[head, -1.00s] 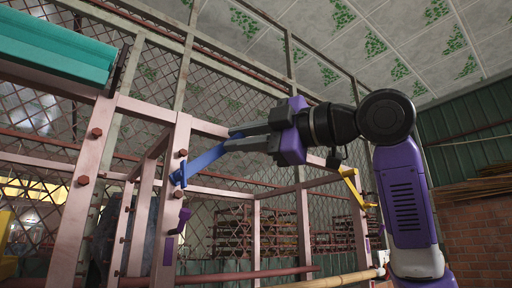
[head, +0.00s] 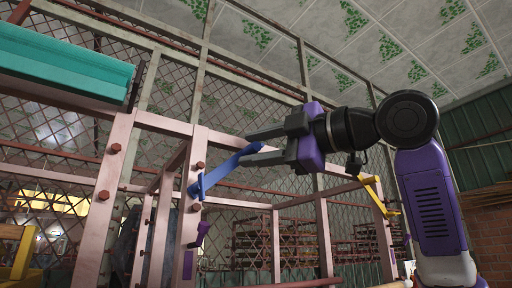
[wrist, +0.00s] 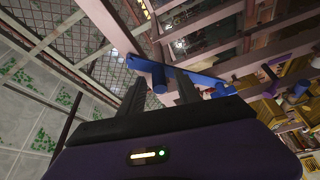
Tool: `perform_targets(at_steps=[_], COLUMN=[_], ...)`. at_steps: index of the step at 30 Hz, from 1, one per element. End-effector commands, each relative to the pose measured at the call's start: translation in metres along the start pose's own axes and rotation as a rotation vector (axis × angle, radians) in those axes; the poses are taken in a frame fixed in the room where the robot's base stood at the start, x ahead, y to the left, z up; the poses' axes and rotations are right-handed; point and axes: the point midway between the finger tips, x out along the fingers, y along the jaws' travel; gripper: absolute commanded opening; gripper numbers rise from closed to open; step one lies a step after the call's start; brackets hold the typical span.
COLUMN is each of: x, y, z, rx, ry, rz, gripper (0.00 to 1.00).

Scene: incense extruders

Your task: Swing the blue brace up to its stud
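The blue brace (head: 225,172) is a flat bar joined at its lower left end to a pink post (head: 188,215). It slants up to the right, away from the post. My gripper (head: 244,149) reaches in from the right, with its fingers spread on either side of the brace's upper end. In the wrist view, a blue peg on the brace (wrist: 158,78) sits between my gripper's fingers (wrist: 160,82), with a visible gap at each side. I cannot tell for sure which fitting is the brace's stud; a red-brown bolt (head: 200,166) sits on the post above the joint.
A yellow brace (head: 373,187) hangs on the frame to the right. A purple bracket (head: 199,234) is on the post below the blue brace. A teal beam (head: 65,62) lies at upper left. Mesh fencing stands behind the pink frame.

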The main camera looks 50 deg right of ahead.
Motion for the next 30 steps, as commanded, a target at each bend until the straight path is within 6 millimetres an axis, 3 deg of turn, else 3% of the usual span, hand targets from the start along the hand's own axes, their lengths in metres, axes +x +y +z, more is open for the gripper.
perform_targets(at_steps=[15,30], x=[-0.069,-0.077], y=[-0.002,0.0], z=[0.0,0.0], rx=[-0.001,-0.001], ry=[0.0,0.0], rz=[0.002,0.0], gripper=[0.4,0.4])
